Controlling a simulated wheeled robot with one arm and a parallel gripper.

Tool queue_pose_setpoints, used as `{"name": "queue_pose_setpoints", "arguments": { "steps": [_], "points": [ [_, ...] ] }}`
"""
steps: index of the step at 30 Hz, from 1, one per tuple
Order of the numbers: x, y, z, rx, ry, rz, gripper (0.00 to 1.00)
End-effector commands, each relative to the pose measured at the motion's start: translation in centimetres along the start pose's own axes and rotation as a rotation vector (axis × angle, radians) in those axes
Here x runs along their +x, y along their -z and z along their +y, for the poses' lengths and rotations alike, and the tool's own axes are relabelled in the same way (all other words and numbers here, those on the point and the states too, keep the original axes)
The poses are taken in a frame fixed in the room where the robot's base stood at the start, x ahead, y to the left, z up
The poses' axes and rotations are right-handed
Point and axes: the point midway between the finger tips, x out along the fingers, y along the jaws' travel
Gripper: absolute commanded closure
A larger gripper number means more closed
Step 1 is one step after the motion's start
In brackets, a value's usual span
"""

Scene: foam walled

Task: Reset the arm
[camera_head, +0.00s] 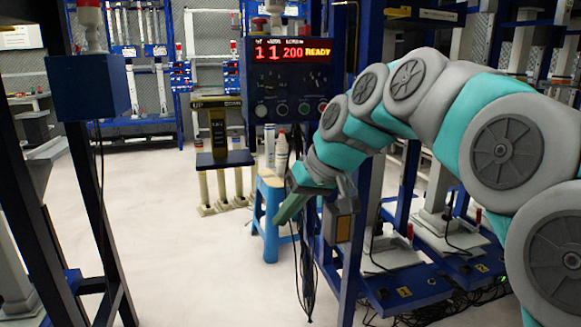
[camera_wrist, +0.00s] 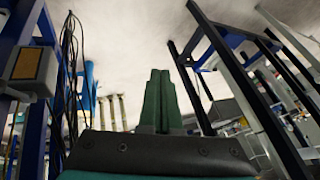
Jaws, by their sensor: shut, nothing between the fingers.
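My arm, teal and grey, reaches in from the right in the head view and bends down toward the middle. My gripper (camera_head: 283,215) points down and left, with its green fingers together and nothing between them. In the wrist view my gripper (camera_wrist: 159,75) shows two green fingers side by side, touching, over pale floor. It hangs in free air just left of the blue machine frame and in front of a blue stool (camera_head: 270,190), as seen in the head view. I cannot tell whether the forearm touches the frame.
A control box (camera_head: 290,80) with a red and yellow display stands behind my arm. A small yellow-grey box (camera_head: 343,222) sits on the frame close to my gripper. Black cables (camera_head: 306,265) hang beside it. A blue post with a box (camera_head: 95,88) stands left. Open floor (camera_head: 190,260) lies between.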

Motion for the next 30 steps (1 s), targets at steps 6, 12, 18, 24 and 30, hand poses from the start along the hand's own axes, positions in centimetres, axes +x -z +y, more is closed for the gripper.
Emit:
{"name": "queue_pose_setpoints", "arguments": {
  "steps": [6, 12, 18, 24, 30],
  "points": [
    [1.7, -11.6, 1.2, 0.121, -0.108, -0.175, 1.00],
    [2.6, -23.0, 2.6, 0.251, -0.222, -0.326, 1.00],
    [2.9, -34.0, 3.7, 0.392, -0.329, -0.456, 1.00],
    [2.8, -40.6, 4.0, 0.482, -0.390, -0.533, 1.00],
    [2.7, -42.0, 4.0, 0.503, -0.404, -0.548, 1.00]
  ]
}}
